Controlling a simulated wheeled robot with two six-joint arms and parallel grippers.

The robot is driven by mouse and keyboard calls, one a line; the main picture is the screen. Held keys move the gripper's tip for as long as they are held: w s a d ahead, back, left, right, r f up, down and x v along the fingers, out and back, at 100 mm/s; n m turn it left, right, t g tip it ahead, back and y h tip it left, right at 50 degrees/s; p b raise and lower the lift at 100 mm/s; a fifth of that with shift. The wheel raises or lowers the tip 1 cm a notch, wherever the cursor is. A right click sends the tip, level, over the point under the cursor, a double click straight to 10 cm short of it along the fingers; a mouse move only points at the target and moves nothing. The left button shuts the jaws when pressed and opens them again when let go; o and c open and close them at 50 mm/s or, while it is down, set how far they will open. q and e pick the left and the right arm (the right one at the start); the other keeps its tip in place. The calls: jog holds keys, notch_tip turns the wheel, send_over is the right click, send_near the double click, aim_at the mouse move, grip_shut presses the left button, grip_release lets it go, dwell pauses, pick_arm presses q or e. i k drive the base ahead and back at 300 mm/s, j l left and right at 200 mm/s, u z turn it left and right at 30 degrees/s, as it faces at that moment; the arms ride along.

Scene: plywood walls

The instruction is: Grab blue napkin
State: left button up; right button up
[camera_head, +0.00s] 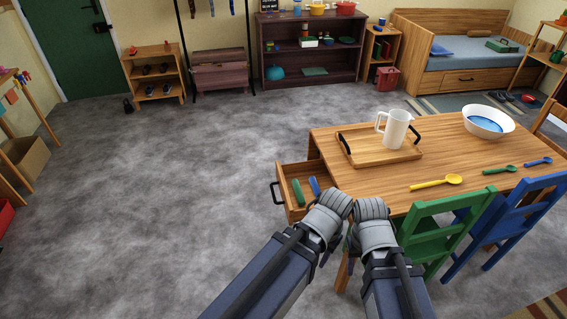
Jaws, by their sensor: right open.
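An open wooden drawer (286,202) juts from the left end of the wooden table (345,178). In it lie a blue rolled item (314,186), which looks like the blue napkin, and a green rolled item (298,192) to its left. My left gripper (336,204) is just right of the drawer in the picture, and its fingers are hidden behind the wrist. My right gripper (370,209) is beside it, in front of the table's near left corner. It is open, with its fingers mostly hidden; nothing shows held.
A tray (361,155) with a white pitcher (394,128), a white bowl (488,122), and yellow (436,182), green (499,170) and blue (538,162) spoons are on the table. Green (440,232) and blue (510,225) chairs stand at its near side.

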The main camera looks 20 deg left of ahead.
aim_at(314, 185)
jog(key=i+j+u, duration=0.2)
jog(key=j+u, duration=0.3)
jog(key=i+l, duration=0.7)
